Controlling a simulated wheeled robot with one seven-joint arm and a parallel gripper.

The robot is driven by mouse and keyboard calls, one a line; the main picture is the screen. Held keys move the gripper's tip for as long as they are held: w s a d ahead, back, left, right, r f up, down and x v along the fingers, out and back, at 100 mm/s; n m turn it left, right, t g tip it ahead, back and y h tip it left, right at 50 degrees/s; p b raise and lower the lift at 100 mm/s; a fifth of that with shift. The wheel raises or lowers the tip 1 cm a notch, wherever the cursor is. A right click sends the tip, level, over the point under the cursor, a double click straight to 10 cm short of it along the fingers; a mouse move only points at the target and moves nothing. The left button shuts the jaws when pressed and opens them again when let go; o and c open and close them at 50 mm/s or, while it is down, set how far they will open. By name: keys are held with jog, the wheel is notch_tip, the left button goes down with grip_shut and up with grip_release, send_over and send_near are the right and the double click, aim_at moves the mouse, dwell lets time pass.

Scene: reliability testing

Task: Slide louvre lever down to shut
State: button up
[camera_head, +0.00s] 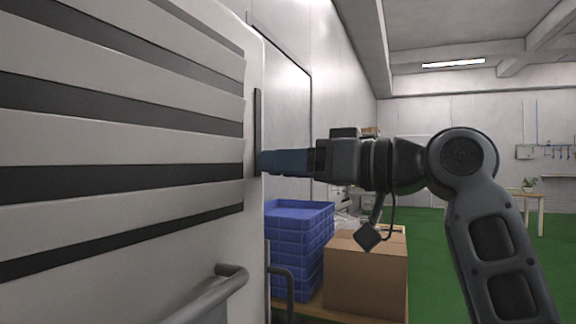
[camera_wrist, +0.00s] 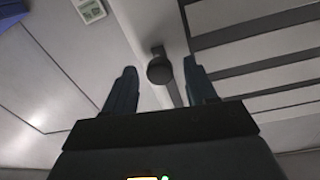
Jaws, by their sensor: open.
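The louvre (camera_head: 120,135) fills the left of the head view, with pale slats and dark gaps between them, so it stands open. A narrow dark slot (camera_head: 257,120) runs upright along its side edge. In the wrist view the lever's round dark knob (camera_wrist: 160,70) stands out at the slot (camera_wrist: 175,92), between the two fingertips. My gripper (camera_head: 262,161) reaches in from the right, level with the slot's lower part; it also shows in the wrist view (camera_wrist: 158,66). Its fingers are apart, with visible gaps on both sides of the knob. In the head view the fingers hide the knob.
Grey bar handles (camera_head: 215,297) stick out below the louvre. Stacked blue crates (camera_head: 297,245) and a cardboard box (camera_head: 365,275) stand below my arm. Green floor (camera_head: 430,240) is open behind, with a small table (camera_head: 530,196) at the far right.

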jog(key=b+v, duration=0.1)
jog(key=v, duration=0.6)
jog(key=shift+d, duration=0.25)
jog(key=shift+s, duration=0.15)
jog(key=shift+f, duration=0.1)
